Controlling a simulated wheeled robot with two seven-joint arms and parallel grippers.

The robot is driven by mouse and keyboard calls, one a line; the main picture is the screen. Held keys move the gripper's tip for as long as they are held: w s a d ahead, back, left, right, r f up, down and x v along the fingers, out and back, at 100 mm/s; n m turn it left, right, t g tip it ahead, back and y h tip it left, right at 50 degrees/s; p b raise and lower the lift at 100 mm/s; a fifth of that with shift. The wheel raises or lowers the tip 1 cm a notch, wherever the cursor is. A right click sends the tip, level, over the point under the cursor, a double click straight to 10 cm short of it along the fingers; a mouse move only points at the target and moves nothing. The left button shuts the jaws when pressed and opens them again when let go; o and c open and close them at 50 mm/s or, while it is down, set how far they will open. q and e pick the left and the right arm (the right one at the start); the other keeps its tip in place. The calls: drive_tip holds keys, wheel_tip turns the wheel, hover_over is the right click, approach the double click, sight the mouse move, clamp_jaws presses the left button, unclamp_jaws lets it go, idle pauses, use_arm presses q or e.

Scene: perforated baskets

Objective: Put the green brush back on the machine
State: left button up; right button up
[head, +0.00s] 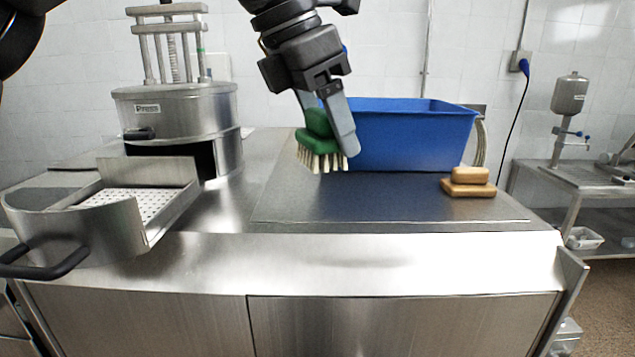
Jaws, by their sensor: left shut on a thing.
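The green brush (319,124) has a green back and pale bristles that point down. My left gripper (328,125) is shut on its green back and holds it in the air over the metal worktop, in front of the blue bin. The machine (175,108) is at the left, a steel drum with a press frame and screw on top. In front of it a steel basket (85,235) with a perforated floor and a black handle is pulled out. My right gripper is not in view.
A blue bin (415,140) stands at the back of the worktop (300,205). A tan brush or block (468,183) lies on the right of the worktop. The worktop's front middle is clear. A side table (590,180) with a grey dispenser (570,95) stands at far right.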

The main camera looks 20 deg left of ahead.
use_arm(q)
drive_tip(key=w+a+f, duration=0.1)
drive_tip(key=w+f, duration=0.1)
drive_tip(key=w+a+f, duration=0.1)
drive_tip(key=w+f, duration=0.1)
drive_tip(key=w, duration=0.1)
drive_tip(key=w+a+f, duration=0.1)
drive_tip(key=w+f, duration=0.1)
drive_tip(key=w, duration=0.1)
drive_tip(key=shift+f+p, duration=0.2)
drive_tip(key=shift+p, duration=0.2)
drive_tip(key=shift+w+a+f, duration=0.2)
drive_tip(key=shift+w+f, duration=0.2)
drive_tip(key=shift+f, duration=0.2)
drive_tip(key=shift+w+a+f, duration=0.1)
drive_tip(key=shift+w+f, duration=0.05)
drive_tip(key=shift+f, duration=0.75)
drive_tip(key=shift+w+a+f, duration=0.1)
drive_tip(key=shift+f, duration=0.75)
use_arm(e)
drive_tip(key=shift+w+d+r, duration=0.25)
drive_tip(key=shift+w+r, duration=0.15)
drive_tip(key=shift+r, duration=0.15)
use_arm(q)
drive_tip(key=shift+s+d+f, duration=0.1)
drive_tip(key=shift+s+d, duration=0.05)
drive_tip(key=shift+d, duration=0.05)
